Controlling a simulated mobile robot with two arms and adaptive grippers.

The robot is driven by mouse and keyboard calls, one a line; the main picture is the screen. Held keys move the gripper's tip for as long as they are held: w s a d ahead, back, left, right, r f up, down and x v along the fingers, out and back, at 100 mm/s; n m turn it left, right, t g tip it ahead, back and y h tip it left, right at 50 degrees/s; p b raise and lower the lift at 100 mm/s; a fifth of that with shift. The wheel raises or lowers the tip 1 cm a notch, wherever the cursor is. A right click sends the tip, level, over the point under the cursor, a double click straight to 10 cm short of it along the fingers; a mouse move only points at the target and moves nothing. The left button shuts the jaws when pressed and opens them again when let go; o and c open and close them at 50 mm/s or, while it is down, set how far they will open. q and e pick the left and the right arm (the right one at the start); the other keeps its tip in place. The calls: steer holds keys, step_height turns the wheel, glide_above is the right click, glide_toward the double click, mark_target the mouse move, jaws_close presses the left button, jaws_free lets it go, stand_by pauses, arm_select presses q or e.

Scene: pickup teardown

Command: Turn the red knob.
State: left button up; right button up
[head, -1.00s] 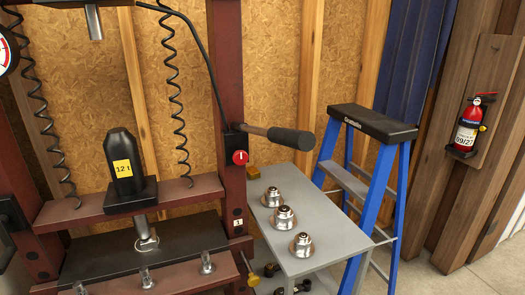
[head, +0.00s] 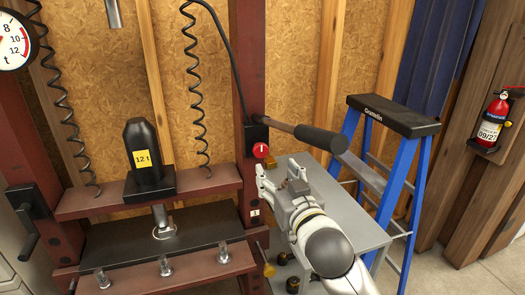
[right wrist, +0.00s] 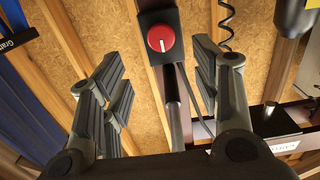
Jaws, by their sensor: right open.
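The red knob (head: 261,150) is round with a white line and sits on a small black box on the dark red press upright. It also shows in the right wrist view (right wrist: 161,38), ahead of the gap between the fingers, with its white line upright there. My right gripper (head: 279,172) is open and empty, just below and to the right of the knob in the head view, apart from it. Its spread fingers also show in the right wrist view (right wrist: 160,90). My left gripper is not in view.
A black-gripped lever (head: 320,138) juts right from the upright beside the knob. The press carries a black 12 t jack (head: 146,152) and coiled hoses. A grey table (head: 350,215), a blue ladder (head: 400,180) and a fire extinguisher (head: 490,125) stand right.

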mark_target(262, 151)
steer(key=x, duration=0.3)
steer(key=p+x, duration=0.1)
steer(key=x, duration=0.2)
steer(key=p+x, duration=0.1)
steer(key=x, duration=0.2)
steer(key=shift+w+a+r, duration=0.1)
steer(key=shift+r, duration=0.3)
steer(key=shift+x, duration=0.75)
steer(key=shift+f, duration=0.1)
steer(key=shift+c, duration=0.4)
steer(key=c, duration=0.9)
